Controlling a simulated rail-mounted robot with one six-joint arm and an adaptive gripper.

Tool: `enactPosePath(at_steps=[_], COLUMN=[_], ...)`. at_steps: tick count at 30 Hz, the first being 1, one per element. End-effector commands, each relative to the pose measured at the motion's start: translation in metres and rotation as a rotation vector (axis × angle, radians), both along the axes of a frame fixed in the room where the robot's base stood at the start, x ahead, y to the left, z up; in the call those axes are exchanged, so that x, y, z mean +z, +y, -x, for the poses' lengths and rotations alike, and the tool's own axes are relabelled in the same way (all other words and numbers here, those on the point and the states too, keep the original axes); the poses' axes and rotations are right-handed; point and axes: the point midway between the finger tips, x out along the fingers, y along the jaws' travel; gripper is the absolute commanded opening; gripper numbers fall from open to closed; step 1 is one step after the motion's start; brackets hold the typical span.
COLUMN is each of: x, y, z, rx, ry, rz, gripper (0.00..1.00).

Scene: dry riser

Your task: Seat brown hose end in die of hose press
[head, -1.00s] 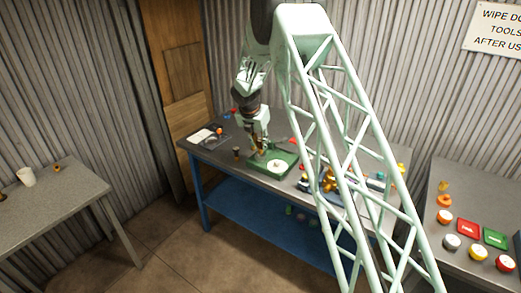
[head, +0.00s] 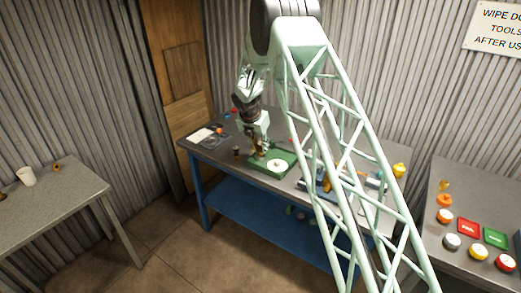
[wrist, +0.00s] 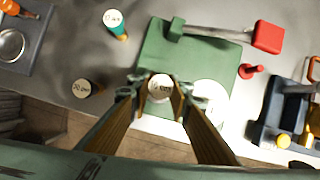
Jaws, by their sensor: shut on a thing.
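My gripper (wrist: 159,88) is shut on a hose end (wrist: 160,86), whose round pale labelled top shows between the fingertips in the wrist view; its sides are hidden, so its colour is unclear. The hose press has a green base (wrist: 190,62), a grey lever and a red handle (wrist: 269,36). A white disc (wrist: 211,97) lies on the base, just right of my fingers. The held piece appears over the base's near left part. Whether it touches the base, I cannot tell. In the head view, my gripper (head: 259,152) is at the left of the green base (head: 268,170).
A teal piece (wrist: 115,22) and a brown-sided piece (wrist: 85,89) with labelled tops stand left of the press. A small red knob (wrist: 250,71) and a blue-grey fixture (wrist: 275,118) are at right. A grey tray (wrist: 28,45) lies at far left.

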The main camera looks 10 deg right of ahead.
Motion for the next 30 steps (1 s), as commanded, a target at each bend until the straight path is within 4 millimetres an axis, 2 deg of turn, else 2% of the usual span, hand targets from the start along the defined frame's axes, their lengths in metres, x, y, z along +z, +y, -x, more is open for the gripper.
enactPosePath(at_steps=[16, 17, 21, 30], x=[-0.0058, -0.0059, -0.0057, -0.0054], y=[-0.0002, -0.0002, -0.0002, -0.0001], z=[0.0, 0.0001, 0.0001, 0.0], rx=[0.001, 0.001, 0.001, 0.001], ry=[0.0, 0.001, 0.0, 0.0], rz=[0.0, 0.001, 0.0, 0.0], gripper=[0.03, 0.19, 0.32, 0.32])
